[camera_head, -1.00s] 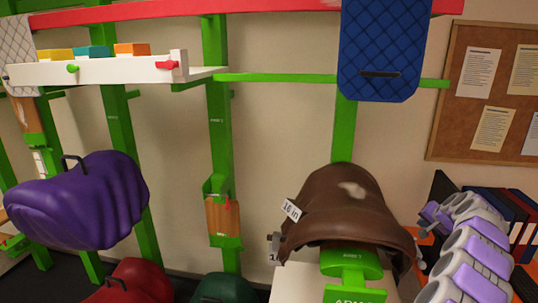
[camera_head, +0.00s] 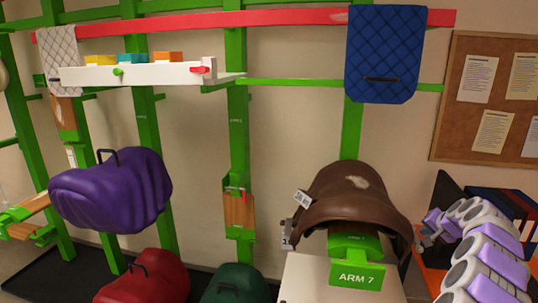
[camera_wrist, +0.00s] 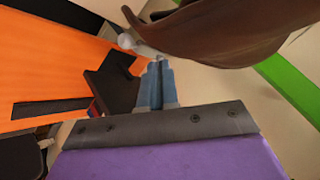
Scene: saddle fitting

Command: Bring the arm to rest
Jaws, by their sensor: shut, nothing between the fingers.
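My arm, purple and grey, reaches up at the lower right of the head view. My gripper (camera_head: 428,235) is at its end, right beside the right edge of the brown saddle (camera_head: 358,200). In the wrist view my gripper (camera_wrist: 156,72) is shut with nothing between its fingers. The brown saddle (camera_wrist: 230,25) hangs over the top of that view, close to the fingertips. In the head view the saddle sits on the green arm labelled ARM 7 (camera_head: 355,265). I cannot tell whether the gripper touches the saddle.
An orange surface (camera_wrist: 50,60) lies beside the gripper, with dark items and binders (camera_head: 495,205) on it. A purple saddle (camera_head: 112,190) hangs at left, red (camera_head: 145,280) and green (camera_head: 235,285) ones low down. A blue quilted pad (camera_head: 383,55) hangs above. A white shelf (camera_head: 150,74) holds blocks.

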